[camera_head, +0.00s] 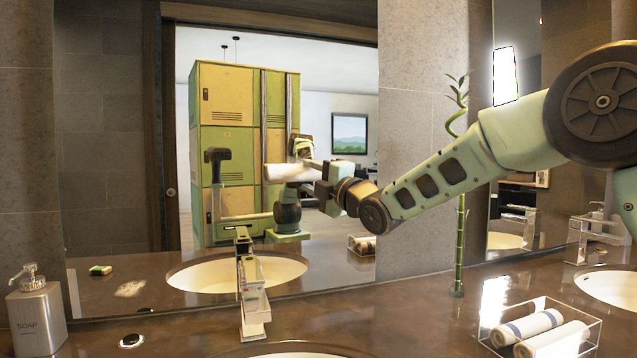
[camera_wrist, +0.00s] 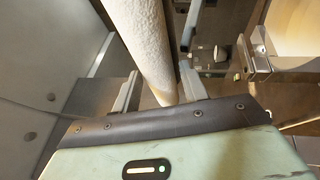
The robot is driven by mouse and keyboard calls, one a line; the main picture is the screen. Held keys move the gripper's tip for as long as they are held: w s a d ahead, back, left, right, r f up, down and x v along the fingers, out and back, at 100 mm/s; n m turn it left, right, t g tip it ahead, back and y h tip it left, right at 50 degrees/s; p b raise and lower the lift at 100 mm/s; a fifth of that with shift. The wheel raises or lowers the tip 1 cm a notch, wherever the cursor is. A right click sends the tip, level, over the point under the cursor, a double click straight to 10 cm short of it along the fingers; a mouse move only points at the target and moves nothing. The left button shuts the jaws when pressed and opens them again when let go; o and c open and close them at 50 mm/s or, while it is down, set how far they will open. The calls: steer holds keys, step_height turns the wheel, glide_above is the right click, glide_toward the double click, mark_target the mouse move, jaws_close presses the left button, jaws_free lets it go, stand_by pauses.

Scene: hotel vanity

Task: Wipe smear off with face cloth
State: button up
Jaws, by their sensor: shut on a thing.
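My gripper (camera_head: 318,172) is in front of the mirror, above the counter. It is shut on a rolled white face cloth (camera_head: 288,172). In the wrist view the cloth (camera_wrist: 145,40) is a thick, textured white roll between the fingers of my gripper (camera_wrist: 158,90). A pale, blotchy smear (camera_head: 130,288) shows in the lower left of the mirror area. I cannot tell whether it is on the glass or a reflection of the counter. The cloth is well above and to the right of it, apart from it.
A clear tray (camera_head: 595,325) with two rolled cloths stands at right. A soap dispenser (camera_head: 38,312) stands at far left. A faucet (camera_head: 253,295) rises at centre by the basin (camera_head: 290,352). A bamboo stalk (camera_head: 461,240) stands upright beside the arm. The brown counter (camera_head: 400,310) is bare around its middle.

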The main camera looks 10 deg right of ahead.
mark_target(292, 178)
steer(key=shift+s+a+f+b, duration=0.1)
steer(key=shift+s+a+b, duration=0.15)
steer(key=shift+a+b, duration=0.65)
steer(key=shift+s+a+b, duration=0.2)
steer(key=shift+a+b, duration=0.05)
steer(key=shift+a, duration=1.1)
steer(key=shift+d, duration=0.1)
steer(key=s+b, duration=0.2)
steer(key=s+d+b, duration=0.1)
steer(key=s+b, duration=0.1)
steer(key=shift+s+f, duration=0.1)
steer(key=shift+s, duration=0.15)
steer(key=shift+s+d+b, duration=0.2)
steer(key=shift+s+b, duration=0.8)
steer(key=shift+s, duration=0.15)
